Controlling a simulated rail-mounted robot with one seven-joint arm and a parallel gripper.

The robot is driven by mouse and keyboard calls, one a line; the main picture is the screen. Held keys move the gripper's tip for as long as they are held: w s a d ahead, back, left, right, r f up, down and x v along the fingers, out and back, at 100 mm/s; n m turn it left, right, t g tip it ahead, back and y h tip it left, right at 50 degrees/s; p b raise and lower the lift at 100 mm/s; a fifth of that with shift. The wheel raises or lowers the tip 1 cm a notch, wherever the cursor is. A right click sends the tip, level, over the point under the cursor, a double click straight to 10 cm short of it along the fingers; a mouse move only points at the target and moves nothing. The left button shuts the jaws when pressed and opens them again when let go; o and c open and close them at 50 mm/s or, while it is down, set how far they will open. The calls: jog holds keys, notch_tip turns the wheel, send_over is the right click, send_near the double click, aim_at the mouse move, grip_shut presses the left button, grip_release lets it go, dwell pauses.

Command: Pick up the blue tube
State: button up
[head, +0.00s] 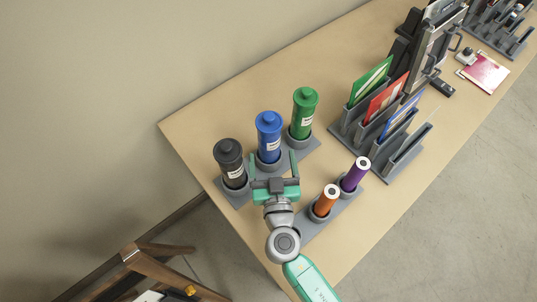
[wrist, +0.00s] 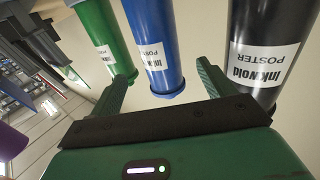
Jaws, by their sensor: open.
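The blue tube (head: 268,135) stands upright in the middle cup of a grey three-cup holder (head: 311,148), between a black tube (head: 229,163) and a green tube (head: 304,113). In the wrist view the blue tube (wrist: 154,45) appears upside down, with a white "Inkvold POSTER" label. My gripper (head: 272,166) is open in front of the blue tube, with one finger toward each side of it. In the wrist view my gripper's fingers (wrist: 160,88) are spread and nothing is held between them. I cannot tell how deep the fingers reach alongside the tube.
An orange tube (head: 327,200) and a purple tube (head: 355,174) stand in a lower holder right of my gripper. A grey rack (head: 404,154) holds green, red and blue folders. A machine (head: 432,50) stands further back. A wooden stool (head: 140,258) is at lower left.

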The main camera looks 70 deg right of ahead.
aim_at(270, 146)
jog(key=shift+p, duration=0.3)
jog(key=x, duration=0.2)
jog(key=shift+w+d+p, duration=0.25)
jog(key=shift+p, duration=0.05)
jog(key=p+x, duration=0.1)
jog(key=x, duration=0.4)
jog(key=shift+d+f, duration=0.15)
jog(key=shift+c, duration=0.4)
jog(key=c, duration=1.3)
